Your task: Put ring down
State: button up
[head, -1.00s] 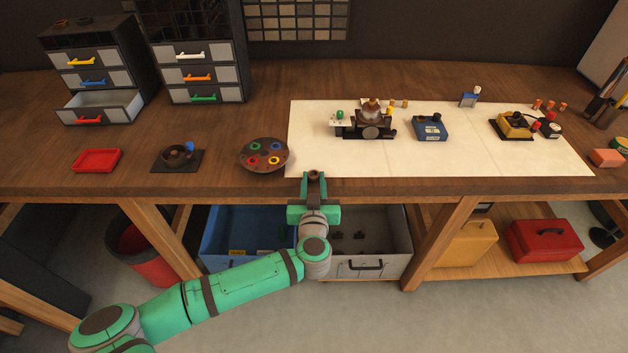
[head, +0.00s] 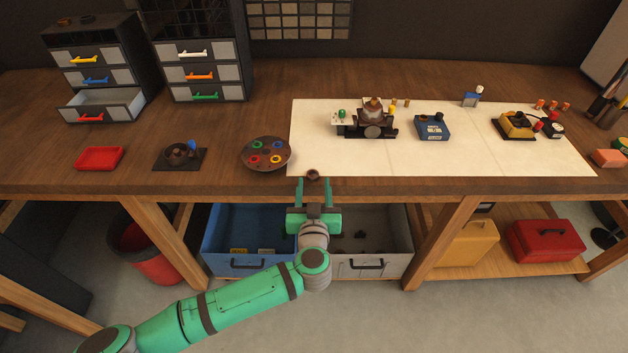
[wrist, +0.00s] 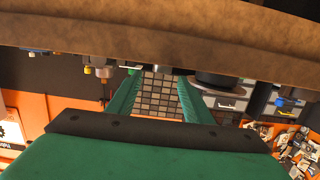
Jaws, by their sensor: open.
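A small dark brown ring (head: 313,175) sits at the front edge of the workbench, by the lower edge of the white mat (head: 345,165). My gripper (head: 314,184) is open, its two green fingers spread just in front of the ring and apart from it. In the wrist view my gripper's fingers (wrist: 160,100) also stand wide with nothing held between them. A dark shape at the bench edge between them may be the ring, but it is too small to tell.
A round brown tray (head: 266,168) with several coloured rings lies left of the mat. A dark fixture (head: 170,163) and a red tray (head: 98,158) are further left. The mat holds a brown-topped device (head: 373,115) and a blue box (head: 432,128). Bins stand under the bench.

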jog(key=s+r, duration=0.1)
jog(key=s, duration=0.7)
jog(key=s+d+r+n+t+h, duration=0.25)
jog(key=d+r+t+h, duration=0.2)
jog(key=d+r, duration=1.4)
jog(key=s+a+f+n+g+y, duration=0.15)
jog(key=s+a+f, duration=0.25)
jog(key=s+f, duration=0.5)
jog(key=s+a+f+n+g+y, duration=0.1)
jog(key=s+a+f+n+y, duration=0.2)
jog(key=s+f, duration=0.65)
jog(key=s+a+f+m+g, duration=0.1)
jog(key=s+a+f+m, duration=0.2)
jog(key=s+a+f, duration=0.2)
jog(key=s+a+f+m+g, duration=0.1)
jog(key=s+a+f+m, duration=0.2)
jog(key=s+a, duration=0.3)
jog(key=s+f, duration=0.1)
jog(key=s, duration=0.3)
jog(key=shift+s+f+m+g, duration=0.15)
jog(key=shift+f+m+g, duration=0.15)
jog(key=shift+f+g, duration=0.1)
jog(key=shift+o, duration=0.5)
jog(key=shift+s+a, duration=0.15)
jog(key=shift+s, duration=0.1)
jog(key=shift+s+a, duration=0.1)
jog(key=shift+c, duration=0.4)
jog(key=c, duration=0.4)
